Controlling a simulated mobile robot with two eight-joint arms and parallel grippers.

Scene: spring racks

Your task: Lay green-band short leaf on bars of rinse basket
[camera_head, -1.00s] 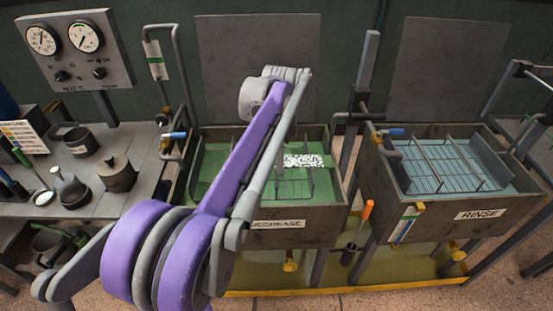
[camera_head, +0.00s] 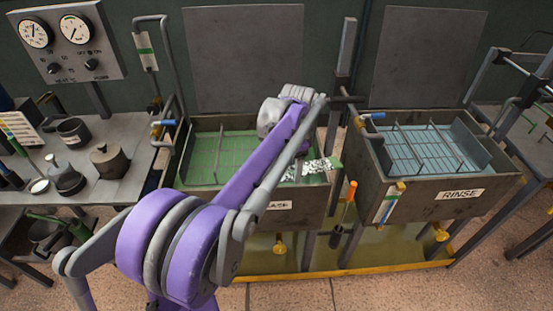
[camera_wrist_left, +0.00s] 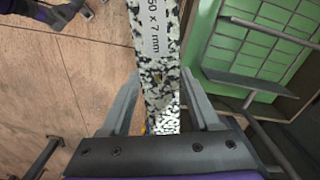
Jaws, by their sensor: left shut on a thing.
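The leaf is a flat strip with black-and-white speckles (camera_head: 312,171). In the head view a green band shows at its right end. In the left wrist view the leaf (camera_wrist_left: 155,72) carries a white label reading "50 x 7 mm". My left gripper (camera_wrist_left: 160,92) is shut on it, a finger on each side. The rinse basket (camera_head: 424,148), a wire frame with several bars, sits in the rinse tank to the right. My right gripper is not in view.
The rinse tank (camera_head: 411,190) holds bluish liquid. The degrease tank (camera_head: 240,203) holds green liquid. A grey post (camera_head: 346,60) and an orange-handled tool (camera_head: 349,199) stand between the tanks. Pots and a bench (camera_head: 128,192) are at left.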

